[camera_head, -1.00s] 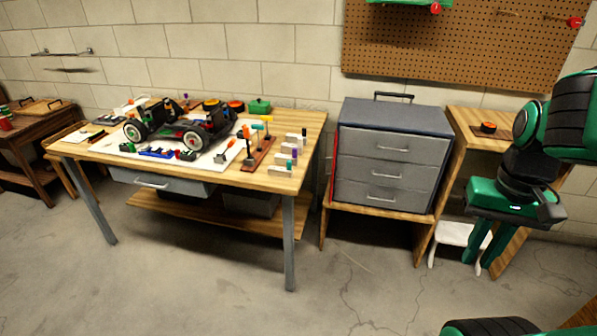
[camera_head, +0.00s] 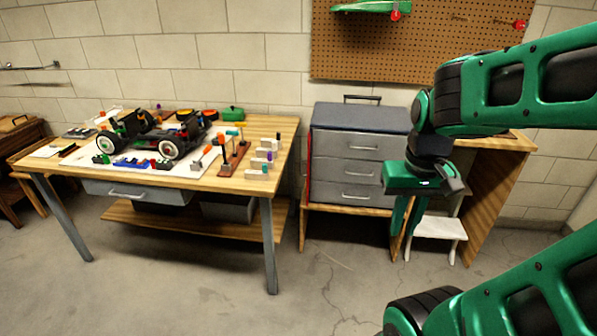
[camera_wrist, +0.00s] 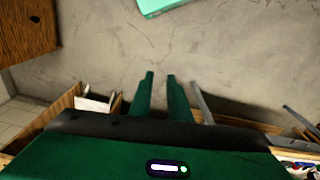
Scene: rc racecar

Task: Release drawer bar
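A grey cabinet (camera_head: 318,168) with three stacked drawers, each with a metal bar handle, stands on a low wooden stand. All three drawers look shut. A thin red vertical strip (camera_head: 309,165) shows along its left edge. The workbench's single grey drawer (camera_head: 165,191) also has a bar handle (camera_head: 127,195) and looks shut. My gripper (camera_head: 403,232) hangs fingers-down in front of the cabinet's right side, apart from every handle. The wrist view shows its two fingers (camera_wrist: 160,76) parallel with a gap and nothing between them.
The wooden workbench (camera_head: 285,131) holds a model racecar (camera_head: 150,132) and several small parts. A white step stool (camera_head: 440,228) and a wooden shelf unit (camera_head: 492,195) stand right of the cabinet. A pegboard (camera_head: 400,40) hangs above. The floor in front is clear.

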